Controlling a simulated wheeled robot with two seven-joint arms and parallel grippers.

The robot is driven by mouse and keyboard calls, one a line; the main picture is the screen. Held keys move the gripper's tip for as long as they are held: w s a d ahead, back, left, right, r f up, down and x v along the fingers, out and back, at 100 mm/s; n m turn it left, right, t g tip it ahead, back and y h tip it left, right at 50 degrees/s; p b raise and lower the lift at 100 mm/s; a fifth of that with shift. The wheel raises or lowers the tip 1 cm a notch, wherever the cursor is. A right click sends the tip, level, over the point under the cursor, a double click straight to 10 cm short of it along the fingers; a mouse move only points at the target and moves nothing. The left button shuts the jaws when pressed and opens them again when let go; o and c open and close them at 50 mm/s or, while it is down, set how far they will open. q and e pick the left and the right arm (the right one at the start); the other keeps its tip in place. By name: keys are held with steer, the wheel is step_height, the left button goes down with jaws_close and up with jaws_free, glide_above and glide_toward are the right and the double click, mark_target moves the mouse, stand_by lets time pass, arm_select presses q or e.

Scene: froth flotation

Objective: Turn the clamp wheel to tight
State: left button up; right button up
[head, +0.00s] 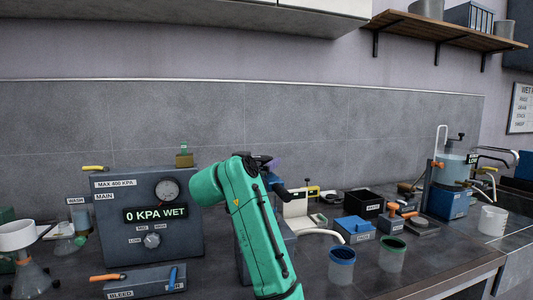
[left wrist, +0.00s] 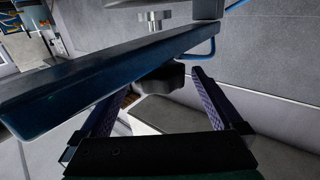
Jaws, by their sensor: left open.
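My left gripper (head: 272,163) is at the far end of my green arm in the head view, above the middle of the bench near the back wall. Its two purple fingers also show in the left wrist view (left wrist: 160,100), spread apart. A dark rounded knob (left wrist: 165,78), which looks like the clamp wheel, lies between and beyond the fingertips, partly hidden by a dark blue bar (left wrist: 90,75). I cannot tell whether the fingers touch it. In the head view the wheel is hidden behind my arm and gripper. My right gripper is not in view.
A grey-blue control box (head: 180,240) with a gauge stands left of my arm, its display reading 0 KPA WET. Right of my arm are a white stand (head: 296,207), a black bin (head: 365,203), a blue-rimmed cup (head: 341,268) and a green-rimmed cup (head: 392,257). The front right bench is clear.

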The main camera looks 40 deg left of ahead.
mark_target(267, 157)
arm_select(q)
steer(key=p+x, duration=0.1)
steer(key=x, duration=0.4)
steer(key=shift+r, duration=0.1)
steer(key=shift+w+a, duration=0.1)
steer(key=shift+w, duration=0.05)
steer(key=c, duration=1.3)
